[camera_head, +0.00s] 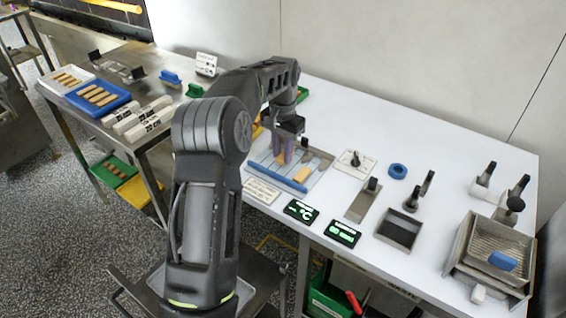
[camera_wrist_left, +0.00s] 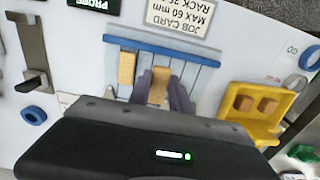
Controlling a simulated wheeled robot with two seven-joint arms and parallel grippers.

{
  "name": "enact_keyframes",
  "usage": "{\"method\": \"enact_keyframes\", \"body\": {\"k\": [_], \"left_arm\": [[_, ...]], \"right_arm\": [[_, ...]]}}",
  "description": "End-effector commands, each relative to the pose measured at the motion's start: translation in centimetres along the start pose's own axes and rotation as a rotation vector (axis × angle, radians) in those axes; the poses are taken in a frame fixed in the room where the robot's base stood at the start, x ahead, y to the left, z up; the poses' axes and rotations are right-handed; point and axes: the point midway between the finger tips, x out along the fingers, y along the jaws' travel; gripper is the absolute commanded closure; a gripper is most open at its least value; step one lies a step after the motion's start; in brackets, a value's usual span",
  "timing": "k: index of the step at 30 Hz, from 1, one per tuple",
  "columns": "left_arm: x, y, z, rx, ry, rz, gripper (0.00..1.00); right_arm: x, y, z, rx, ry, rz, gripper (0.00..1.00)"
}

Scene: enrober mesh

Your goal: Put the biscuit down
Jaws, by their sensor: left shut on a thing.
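My left gripper (camera_head: 284,158) reaches down over the blue-edged rack (camera_head: 297,187) on the white table. In the left wrist view, its purple fingers (camera_wrist_left: 163,92) are shut on a tan biscuit (camera_wrist_left: 160,80). The held biscuit is over the slats of the rack (camera_wrist_left: 195,58); I cannot tell whether it touches them. In the head view it is mostly hidden by the fingers. A second biscuit (camera_head: 302,175) lies on the rack beside the gripper, and it also shows in the left wrist view (camera_wrist_left: 127,68). My right gripper is not in view.
A job card (camera_wrist_left: 182,14) lies by the rack's blue edge. A yellow holder (camera_wrist_left: 251,112) with brown pieces stands close on the other side. Dark display boxes (camera_head: 301,211), a blue ring (camera_head: 398,171) and a dark open tray (camera_head: 398,234) stand to the right. A blue tray (camera_head: 127,105) of biscuits is at left.

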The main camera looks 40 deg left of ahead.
Motion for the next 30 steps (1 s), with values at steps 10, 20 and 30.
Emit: {"method": "enact_keyframes", "body": {"k": [10, 20, 30], "left_arm": [[0.5, 0.0, 0.0, 0.000, 0.000, 0.000, 0.98], [4.0, 0.0, 0.1, 0.000, -0.001, 0.001, 0.98], [4.4, 0.0, 0.0, 0.000, 0.000, 0.000, 0.98]], "right_arm": [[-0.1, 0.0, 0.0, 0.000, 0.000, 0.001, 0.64], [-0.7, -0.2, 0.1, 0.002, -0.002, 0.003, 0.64], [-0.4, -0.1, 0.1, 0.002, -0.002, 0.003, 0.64]]}}
